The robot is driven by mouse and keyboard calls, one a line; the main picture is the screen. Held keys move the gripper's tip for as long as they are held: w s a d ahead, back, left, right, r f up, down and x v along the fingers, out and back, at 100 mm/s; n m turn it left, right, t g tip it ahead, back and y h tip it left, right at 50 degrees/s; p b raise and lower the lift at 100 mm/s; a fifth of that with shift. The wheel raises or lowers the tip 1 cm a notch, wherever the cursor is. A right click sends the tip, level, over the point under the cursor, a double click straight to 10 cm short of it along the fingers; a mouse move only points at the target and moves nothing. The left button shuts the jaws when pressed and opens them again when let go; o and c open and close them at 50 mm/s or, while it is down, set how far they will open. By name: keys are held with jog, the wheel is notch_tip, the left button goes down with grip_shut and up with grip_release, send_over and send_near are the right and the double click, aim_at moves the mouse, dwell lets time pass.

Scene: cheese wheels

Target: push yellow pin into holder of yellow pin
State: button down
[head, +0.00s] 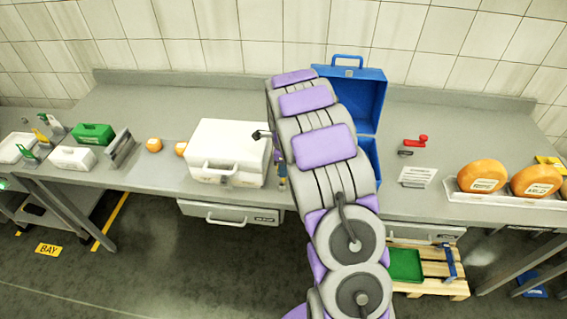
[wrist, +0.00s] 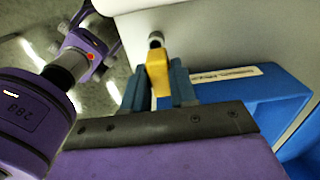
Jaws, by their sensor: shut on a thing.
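In the wrist view, the yellow pin (wrist: 157,74) stands between the two blue fingers of my gripper (wrist: 158,90), with a dark and silver tip pointing up the picture. My gripper is shut on it. In the head view, my gripper (head: 281,178) is small and partly hidden by my arm, beside the right side of the white case (head: 228,140). The pin's tip looks close to the pale case in the wrist view, but I cannot tell whether they touch. I cannot make out the holder of the yellow pin for certain.
A blue toolbox (head: 366,95) with its lid raised stands behind my arm. Cheese wheels (head: 482,176) sit on a white tray at right. A red-handled item (head: 416,141) and white card (head: 417,177) lie on the counter. A green box (head: 92,134) stands far left.

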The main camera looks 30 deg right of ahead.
jog(key=shift+a, duration=0.75)
jog(key=shift+d, duration=0.75)
jog(key=shift+a, duration=0.4)
jog(key=shift+d+p, duration=0.25)
jog(key=shift+p, duration=0.25)
jog(key=shift+a, duration=0.25)
jog(key=shift+f, duration=1.75)
jog(key=c, duration=0.9)
grip_release()
notch_tip(320, 180, up, 17)
jog(key=p, duration=0.2)
